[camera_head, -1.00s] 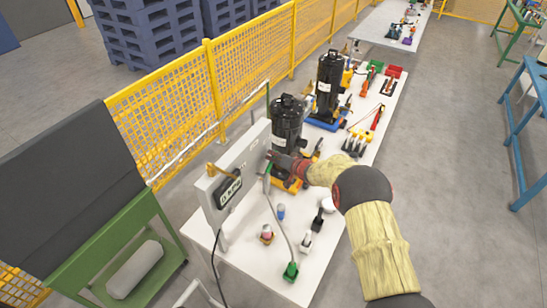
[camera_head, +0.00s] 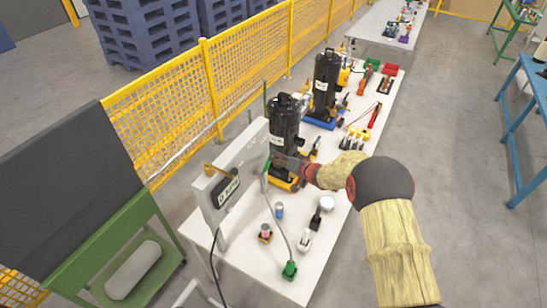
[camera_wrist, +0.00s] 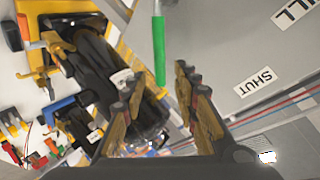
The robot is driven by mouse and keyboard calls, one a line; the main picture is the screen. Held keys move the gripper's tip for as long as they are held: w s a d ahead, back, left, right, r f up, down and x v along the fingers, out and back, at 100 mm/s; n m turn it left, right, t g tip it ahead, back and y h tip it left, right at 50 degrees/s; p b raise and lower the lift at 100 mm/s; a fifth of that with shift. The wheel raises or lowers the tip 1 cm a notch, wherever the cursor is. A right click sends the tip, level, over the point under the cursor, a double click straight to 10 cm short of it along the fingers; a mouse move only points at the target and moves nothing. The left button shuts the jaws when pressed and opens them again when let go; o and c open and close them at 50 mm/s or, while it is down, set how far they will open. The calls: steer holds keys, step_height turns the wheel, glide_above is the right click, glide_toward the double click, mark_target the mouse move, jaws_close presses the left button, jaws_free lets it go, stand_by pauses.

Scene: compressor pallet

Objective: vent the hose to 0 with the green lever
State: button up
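The green lever (camera_wrist: 158,50) hangs from the top of the wrist view, a green grip on a pale metal rod. Its end lies in line with the gap between the fingers of my gripper (camera_wrist: 155,80), which are apart with no visible contact. In the head view my gripper (camera_head: 284,162) is at the right side of the grey panel (camera_head: 232,165), and the lever (camera_head: 267,164) shows only as a small green strip. The panel's display (camera_head: 228,191) seems to read 0 kPa, but it is small. A SHUT label (camera_wrist: 258,82) is right of the lever.
Black compressors (camera_head: 285,120) stand close behind my gripper. A hose (camera_head: 278,218) runs down to a green fitting (camera_head: 289,270) on the white table (camera_head: 255,265). Small parts lie nearby.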

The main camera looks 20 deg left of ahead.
steer(key=v, duration=0.5)
steer(key=shift+s+d+r, duration=0.1)
steer(key=shift+s+d, duration=0.1)
steer(key=shift+d, duration=0.1)
